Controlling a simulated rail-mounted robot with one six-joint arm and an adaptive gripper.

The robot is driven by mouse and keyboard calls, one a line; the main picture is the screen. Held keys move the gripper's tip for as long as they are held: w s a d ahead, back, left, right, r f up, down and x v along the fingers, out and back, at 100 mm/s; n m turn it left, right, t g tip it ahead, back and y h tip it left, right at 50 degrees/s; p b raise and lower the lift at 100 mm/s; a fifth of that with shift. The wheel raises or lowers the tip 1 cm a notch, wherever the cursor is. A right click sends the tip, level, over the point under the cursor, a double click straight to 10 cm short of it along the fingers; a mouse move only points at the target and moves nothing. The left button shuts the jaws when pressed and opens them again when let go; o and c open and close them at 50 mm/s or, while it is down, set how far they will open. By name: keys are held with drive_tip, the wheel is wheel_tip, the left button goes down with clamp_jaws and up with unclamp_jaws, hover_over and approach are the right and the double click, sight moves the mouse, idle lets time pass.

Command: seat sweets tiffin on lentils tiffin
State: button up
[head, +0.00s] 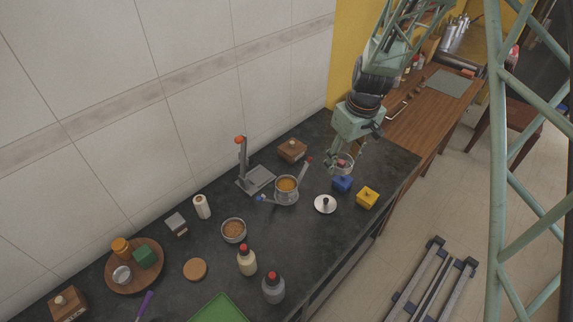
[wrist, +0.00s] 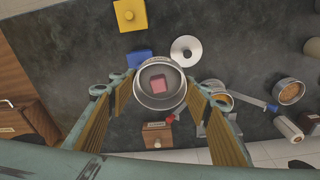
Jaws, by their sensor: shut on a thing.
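My gripper (head: 345,155) is shut on a steel tiffin (head: 343,166) with a pink-red block inside, apparently the sweets tiffin. In the wrist view this tiffin (wrist: 160,100) sits between the fingertips, held above the dark counter. A steel tiffin with orange-yellow contents (head: 286,196), apparently the lentils tiffin, stands left of my gripper in the head view. Arms with red and blue ends stick out beside it. In the wrist view it (wrist: 215,88) is partly hidden behind the right finger. The two tiffins are apart.
A round steel lid (head: 325,204), a blue block (head: 342,184) and a yellow block (head: 367,197) lie near my gripper. A wooden box (head: 292,150) and a grey stand (head: 242,165) are behind. Another steel bowl with brown contents (head: 233,238) and bottles (head: 247,263) stand farther left.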

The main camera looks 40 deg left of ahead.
drive_tip(key=s+a+n, duration=0.4)
drive_tip(key=s+a, duration=0.7)
drive_tip(key=a, duration=0.3)
drive_tip(key=shift+f+n+g, duration=0.3)
drive_tip(key=shift+f, duration=0.05)
drive_tip(key=shift+a+f, duration=0.1)
drive_tip(key=shift+f, duration=0.1)
drive_tip(key=shift+f+b, duration=0.55)
drive_tip(key=shift+f, duration=1.25)
drive_tip(key=shift+f+b, duration=0.65)
drive_tip(key=shift+f, duration=0.1)
drive_tip(key=shift+b, duration=0.85)
idle(1.2)
drive_tip(key=shift+f+b, duration=0.55)
drive_tip(key=shift+f, duration=0.05)
idle(0.8)
